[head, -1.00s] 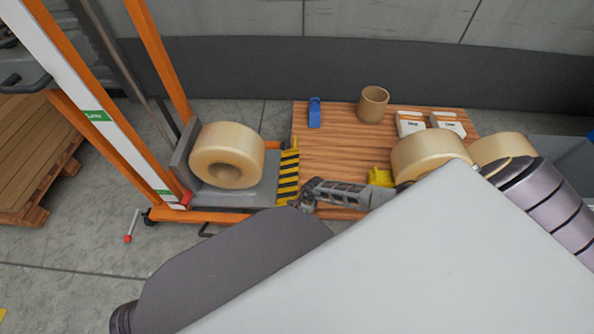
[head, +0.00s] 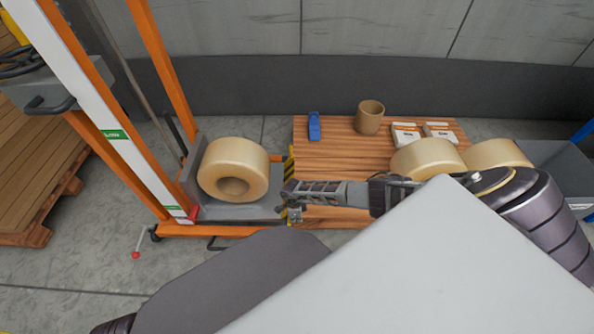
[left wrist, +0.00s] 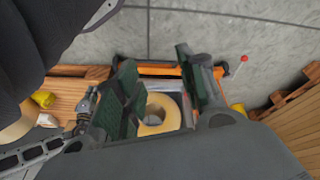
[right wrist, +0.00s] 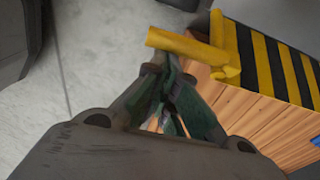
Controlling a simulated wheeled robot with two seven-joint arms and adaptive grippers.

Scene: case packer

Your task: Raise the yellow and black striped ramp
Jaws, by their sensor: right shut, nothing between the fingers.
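A large tape roll (head: 232,170) sits on the lift platform (head: 240,212). The wooden table (head: 340,155) holds a blue item (head: 314,126), a brown roll (head: 370,118), white boxes and more tape rolls (head: 428,157). A pallet stands at the left.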

